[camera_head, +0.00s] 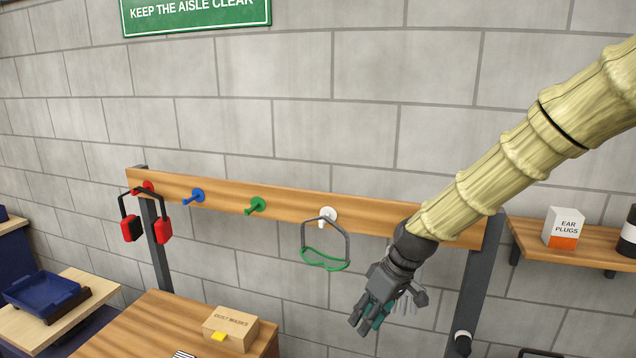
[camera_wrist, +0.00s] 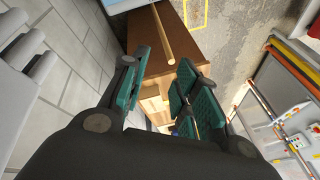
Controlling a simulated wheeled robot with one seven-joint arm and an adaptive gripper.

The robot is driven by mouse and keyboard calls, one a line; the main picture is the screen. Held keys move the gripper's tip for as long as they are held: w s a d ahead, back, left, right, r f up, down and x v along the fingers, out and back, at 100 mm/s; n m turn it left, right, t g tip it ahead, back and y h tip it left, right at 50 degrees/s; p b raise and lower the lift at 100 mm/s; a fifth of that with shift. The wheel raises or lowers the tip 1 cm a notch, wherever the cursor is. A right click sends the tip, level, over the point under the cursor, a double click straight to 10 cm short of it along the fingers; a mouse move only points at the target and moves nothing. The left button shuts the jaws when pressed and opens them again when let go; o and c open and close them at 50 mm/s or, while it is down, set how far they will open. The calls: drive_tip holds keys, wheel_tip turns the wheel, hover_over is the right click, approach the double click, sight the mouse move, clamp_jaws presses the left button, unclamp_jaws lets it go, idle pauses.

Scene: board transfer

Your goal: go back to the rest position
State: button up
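My gripper (camera_head: 368,322) hangs at the end of my arm, to the right of and lower than the green-rimmed goggles, pointing down and left in the head view. It touches nothing that I can see. In the wrist view its two teal-padded finger sides (camera_wrist: 165,72) stand apart with a gap between them, and nothing is held there. The goggles (camera_head: 326,266) hang by their grey strap from the white peg (camera_head: 327,216) on the wooden rail (camera_head: 228,197). My arm hides the right part of the rail.
Red-and-black earmuffs (camera_head: 162,230) hang at the red peg; the blue peg (camera_head: 196,196) and green peg (camera_head: 256,205) are bare. A dust masks box (camera_head: 231,328) stands on the wooden table (camera_head: 150,320). A shelf (camera_head: 575,250) at right holds an ear plugs box (camera_head: 563,228). A blue tray (camera_head: 45,292) is at left.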

drive_tip(key=s+d+f+m+h+b, duration=0.15)
drive_tip(key=s+f, duration=0.25)
drive_tip(key=f, duration=0.7)
drive_tip(key=s+d+f+m+b, duration=0.2)
drive_tip(key=s+f, duration=0.3)
drive_tip(key=f, duration=0.5)
drive_tip(key=s+d+f+m+b, duration=0.15)
drive_tip(key=s+f, duration=0.25)
drive_tip(key=f, duration=0.7)
drive_tip(key=s+d+f+m+h+b, duration=0.1)
drive_tip(key=s+d+f+b, duration=0.2)
drive_tip(key=s+f, duration=0.5)
drive_tip(key=s+d+f+m+h+b, duration=0.1)
drive_tip(key=s+d+f+m+b, duration=0.1)
drive_tip(key=s+f, duration=0.7)
drive_tip(key=s+d+b, duration=0.1)
drive_tip(key=s, duration=0.5)
drive_tip(key=shift+s+d+f+m+h, duration=0.25)
drive_tip(key=shift+d+m+h, duration=0.05)
drive_tip(key=shift+d+h, duration=0.1)
